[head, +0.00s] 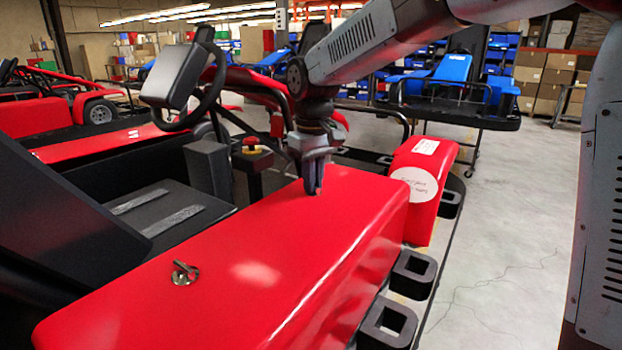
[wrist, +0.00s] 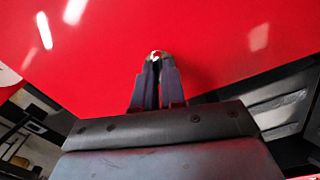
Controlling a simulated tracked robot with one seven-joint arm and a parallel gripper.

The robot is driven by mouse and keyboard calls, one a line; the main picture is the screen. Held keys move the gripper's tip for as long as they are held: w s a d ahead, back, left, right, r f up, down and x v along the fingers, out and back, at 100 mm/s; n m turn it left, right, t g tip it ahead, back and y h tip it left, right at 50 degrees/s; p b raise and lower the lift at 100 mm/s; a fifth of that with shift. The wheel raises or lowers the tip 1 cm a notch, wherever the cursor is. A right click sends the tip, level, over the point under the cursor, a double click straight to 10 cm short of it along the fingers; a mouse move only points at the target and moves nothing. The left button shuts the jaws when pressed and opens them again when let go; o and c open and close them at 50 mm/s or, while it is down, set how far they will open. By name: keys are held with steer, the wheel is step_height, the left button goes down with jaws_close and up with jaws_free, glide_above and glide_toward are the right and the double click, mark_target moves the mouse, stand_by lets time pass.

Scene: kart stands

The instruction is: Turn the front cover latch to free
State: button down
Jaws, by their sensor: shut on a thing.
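A long red cover (head: 255,245) lies along the side of the kart. My gripper (head: 314,188) points down at its far end, on the steering wheel's side, with its fingers closed. In the wrist view, the fingertips (wrist: 156,58) pinch a small metal piece, the front cover latch (wrist: 157,54), against the red surface. The fingers hide most of this latch, so its turn angle cannot be told. A second metal latch (head: 184,273) stands on the near end of the cover, clear of my gripper.
The black steering wheel (head: 193,95) and a red button on a black box (head: 251,146) are left of my gripper. A red box-shaped part with a white round label (head: 415,184) stands to the right. Grey floor (head: 505,235) is open at right.

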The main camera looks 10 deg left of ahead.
steer(key=shift+w+d+n, duration=0.1)
steer(key=shift+n, duration=1.8)
steer(key=c, duration=1.2)
jaws_free()
step_height(320, 180, up, 14)
steer(key=shift+f, duration=0.15)
